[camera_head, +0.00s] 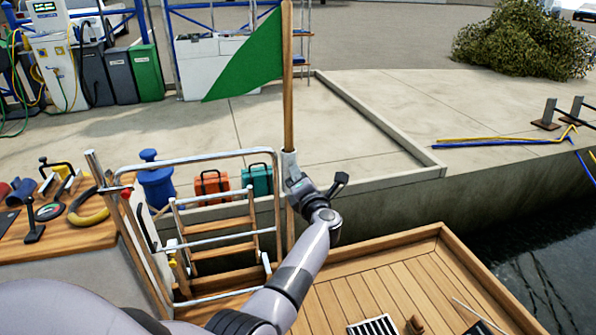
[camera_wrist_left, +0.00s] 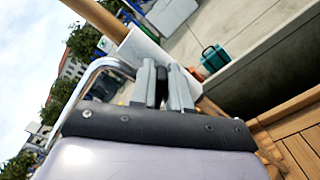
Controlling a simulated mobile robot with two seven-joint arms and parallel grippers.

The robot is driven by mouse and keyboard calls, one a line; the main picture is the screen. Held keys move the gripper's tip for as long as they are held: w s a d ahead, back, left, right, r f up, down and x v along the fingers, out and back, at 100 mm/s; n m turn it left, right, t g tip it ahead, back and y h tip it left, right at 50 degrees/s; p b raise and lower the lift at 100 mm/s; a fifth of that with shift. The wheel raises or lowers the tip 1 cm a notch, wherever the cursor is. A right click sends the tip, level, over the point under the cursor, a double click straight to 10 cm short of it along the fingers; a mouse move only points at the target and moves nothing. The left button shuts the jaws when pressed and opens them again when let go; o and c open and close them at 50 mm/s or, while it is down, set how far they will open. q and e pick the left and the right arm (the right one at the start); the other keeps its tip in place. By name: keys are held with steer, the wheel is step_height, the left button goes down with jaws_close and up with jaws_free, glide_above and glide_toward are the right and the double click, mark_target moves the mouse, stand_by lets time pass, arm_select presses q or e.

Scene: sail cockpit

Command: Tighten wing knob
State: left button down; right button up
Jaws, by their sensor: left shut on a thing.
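A wooden flagstaff (camera_head: 288,90) with a green pennant (camera_head: 247,60) stands in a pale socket (camera_head: 289,163) at the stern rail. My left gripper (camera_head: 292,182) is at the socket's lower part. In the left wrist view, its two grey fingers (camera_wrist_left: 163,72) are close together against the white socket (camera_wrist_left: 148,52), at the base of the staff (camera_wrist_left: 97,17). The left gripper is shut on the wing knob, which is mostly hidden between the fingers. The staff looks upright in the head view. My right gripper is out of view.
A metal rail (camera_head: 215,157) and boarding ladder (camera_head: 222,223) stand left of the staff. A wooden bench with tools (camera_head: 62,238) is at far left. Orange (camera_head: 211,187) and teal (camera_head: 257,180) cases sit behind the rail. Wooden deck (camera_head: 375,280) lies in front right.

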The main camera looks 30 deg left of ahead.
arm_select(q)
steer(key=m, duration=0.1)
steer(key=m+p, duration=0.1)
steer(key=m, duration=0.1)
steer(key=shift+d+f, duration=0.1)
steer(key=shift+f, duration=0.15)
steer(key=shift+f+m+p, duration=0.2)
steer(key=shift+m+p, duration=0.35)
steer(key=shift+m, duration=1.05)
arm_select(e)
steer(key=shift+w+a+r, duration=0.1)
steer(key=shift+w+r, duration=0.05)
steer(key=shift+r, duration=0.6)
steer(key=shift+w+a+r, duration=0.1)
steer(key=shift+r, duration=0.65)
arm_select(q)
steer(key=c, duration=1.2)
jaws_free()
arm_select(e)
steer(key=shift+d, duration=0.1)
